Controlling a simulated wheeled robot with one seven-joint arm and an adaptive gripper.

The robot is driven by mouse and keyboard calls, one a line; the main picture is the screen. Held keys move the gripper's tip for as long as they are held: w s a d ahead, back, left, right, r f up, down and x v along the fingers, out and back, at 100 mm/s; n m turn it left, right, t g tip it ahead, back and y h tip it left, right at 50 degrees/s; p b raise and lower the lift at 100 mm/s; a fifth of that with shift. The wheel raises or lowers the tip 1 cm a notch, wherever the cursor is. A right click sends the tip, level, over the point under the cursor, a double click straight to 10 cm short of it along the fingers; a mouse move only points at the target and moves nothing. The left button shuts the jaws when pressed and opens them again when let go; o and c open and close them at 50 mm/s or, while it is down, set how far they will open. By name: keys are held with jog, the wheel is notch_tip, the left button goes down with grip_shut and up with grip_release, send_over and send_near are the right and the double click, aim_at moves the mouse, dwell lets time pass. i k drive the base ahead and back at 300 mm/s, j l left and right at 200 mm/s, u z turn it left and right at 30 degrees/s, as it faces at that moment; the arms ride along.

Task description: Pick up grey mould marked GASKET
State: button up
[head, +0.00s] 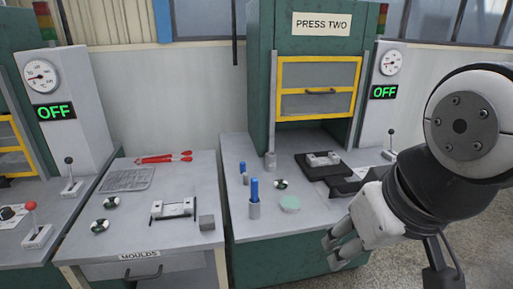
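No GASKET marking is legible, so I cannot tell which piece is the named mould. A grey block-like piece with raised ends (173,209) lies on the left bench, above the MOULDS label. A similar light grey piece (322,159) sits on a black plate on the bench of PRESS TWO. A flat grey plate with rows of marks (128,179) lies at the back of the left bench. My gripper (332,251) hangs at the right, in front of the press bench's right side. Its fingers are apart with nothing visible between them.
Red-handled tongs (164,158) lie at the left bench's back. Blue-topped cylinders (254,198) and a pale green disc (289,203) stand on the press bench. The yellow-framed guard (319,88) is above.

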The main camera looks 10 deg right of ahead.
aim_at(332, 158)
jog(key=i+l+u, duration=0.1)
jog(key=l, duration=0.25)
jog(key=i+l+u, duration=0.1)
jog(key=i+l, duration=0.15)
jog(key=l, duration=0.15)
jog(key=i+l+u, duration=0.1)
jog(key=l, duration=0.3)
jog(key=i+l, duration=0.25)
jog(key=l, duration=0.15)
jog(key=i+l+u, duration=0.15)
jog(key=l, duration=0.25)
jog(key=i+l+u, duration=0.1)
jog(key=l, duration=0.3)
jog(key=i+l+u, duration=0.1)
jog(key=l, duration=0.3)
jog(key=i+l+u, duration=0.1)
jog(key=l, duration=0.35)
